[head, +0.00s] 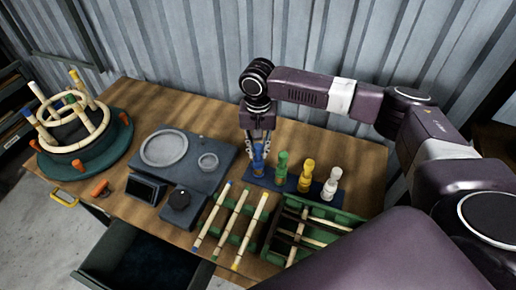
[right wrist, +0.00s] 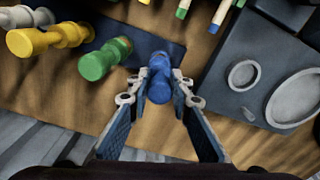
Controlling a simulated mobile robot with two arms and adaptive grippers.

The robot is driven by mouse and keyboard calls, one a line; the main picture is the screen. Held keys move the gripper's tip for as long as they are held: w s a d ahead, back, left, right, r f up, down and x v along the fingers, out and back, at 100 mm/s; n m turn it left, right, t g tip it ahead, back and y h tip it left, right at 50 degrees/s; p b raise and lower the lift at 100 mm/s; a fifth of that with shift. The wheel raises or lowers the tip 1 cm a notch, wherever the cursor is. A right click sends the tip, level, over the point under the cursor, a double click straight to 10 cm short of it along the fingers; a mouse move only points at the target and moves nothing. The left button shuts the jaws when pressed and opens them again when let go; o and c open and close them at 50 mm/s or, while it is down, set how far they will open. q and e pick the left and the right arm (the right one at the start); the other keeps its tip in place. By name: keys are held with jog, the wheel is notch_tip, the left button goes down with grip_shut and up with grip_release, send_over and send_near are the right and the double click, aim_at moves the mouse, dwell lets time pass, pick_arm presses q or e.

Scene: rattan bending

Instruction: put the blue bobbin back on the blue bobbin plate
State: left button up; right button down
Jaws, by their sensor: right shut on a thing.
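The blue bobbin (head: 259,161) is upright at the left end of the row of bobbins, over the dark blue plate (head: 317,193). My right gripper (head: 258,146) comes down on it from above, shut on its upper part. In the right wrist view the blue bobbin (right wrist: 159,82) sits between the two fingertips of my right gripper (right wrist: 158,98), with the plate (right wrist: 148,42) behind it. I cannot tell whether its base touches the plate. My left gripper is not in view.
Green (head: 282,167), yellow (head: 306,176) and white (head: 330,184) bobbins stand close to the right. A grey device (head: 205,179) lies left. Rattan sticks (head: 231,226) and a green tray (head: 349,215) are in front. A round jig (head: 118,150) stands far left; a drawer (head: 95,271) is open.

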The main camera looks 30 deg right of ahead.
jog(key=shift+f, duration=0.1)
jog(key=c, duration=1.7)
grip_release()
jog(key=shift+c, duration=0.2)
jog(key=shift+r, duration=0.5)
notch_tip(320, 180, up, 11)
jog(key=b, duration=0.2)
jog(key=shift+r+b, duration=0.15)
jog(key=shift+b, duration=0.25)
